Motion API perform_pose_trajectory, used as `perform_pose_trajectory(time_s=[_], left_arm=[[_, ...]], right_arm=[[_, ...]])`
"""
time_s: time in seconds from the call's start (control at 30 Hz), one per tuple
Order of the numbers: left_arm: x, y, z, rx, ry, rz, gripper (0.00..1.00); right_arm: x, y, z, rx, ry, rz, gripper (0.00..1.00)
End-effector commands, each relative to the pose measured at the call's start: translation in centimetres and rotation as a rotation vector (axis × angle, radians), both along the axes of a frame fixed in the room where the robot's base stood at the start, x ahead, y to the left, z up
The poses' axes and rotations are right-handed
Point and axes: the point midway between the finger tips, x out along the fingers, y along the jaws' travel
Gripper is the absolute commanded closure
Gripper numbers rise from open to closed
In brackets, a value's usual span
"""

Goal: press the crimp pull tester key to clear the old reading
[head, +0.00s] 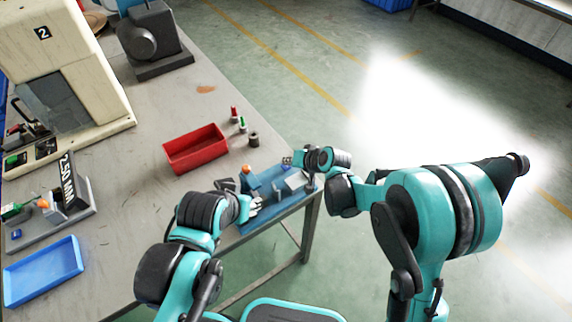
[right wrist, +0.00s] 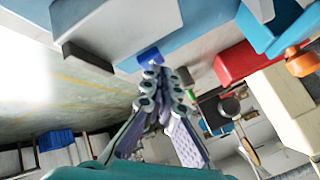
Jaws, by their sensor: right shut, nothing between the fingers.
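The tester is most likely the blue-based unit (head: 262,217) at the table's near right corner, with grey blocks and a small orange-topped blue part on it. In the right wrist view a small blue piece (right wrist: 150,55), which may be the key, sits just beyond my right fingertips. I cannot tell if they touch it. My right gripper (right wrist: 163,82) is shut and empty; it also shows over the unit's far side in the head view (head: 287,160). My left gripper (head: 256,204) is at the unit's left side, its fingers too small to judge.
A red bin (head: 196,150) stands behind the unit, with several small red, green and dark parts (head: 242,124) beside it. A blue tray (head: 43,272) and a large beige machine (head: 85,60) are at the left. The table middle is clear.

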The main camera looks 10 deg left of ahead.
Motion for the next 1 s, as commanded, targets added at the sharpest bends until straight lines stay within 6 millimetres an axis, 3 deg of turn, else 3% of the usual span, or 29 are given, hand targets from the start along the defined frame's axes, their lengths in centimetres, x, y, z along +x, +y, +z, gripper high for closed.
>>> perform_pose_trajectory(time_s=[0.17, 0.57, 1.0], left_arm=[[0.0, 0.0, 0.8, 0.0, 0.0, 0.0, 0.58], [0.0, 0.0, 0.9, 0.0, 0.0, 0.0, 0.58], [0.0, 0.0, 3.9, 0.0, 0.0, 0.0, 0.58]], right_arm=[[0.0, 0.0, 1.1, 0.0, 0.0, 0.0, 1.0], [0.0, 0.0, 1.3, 0.0, -0.001, -0.001, 1.0], [0.0, 0.0, 5.5, 0.0, -0.001, -0.001, 1.0]])
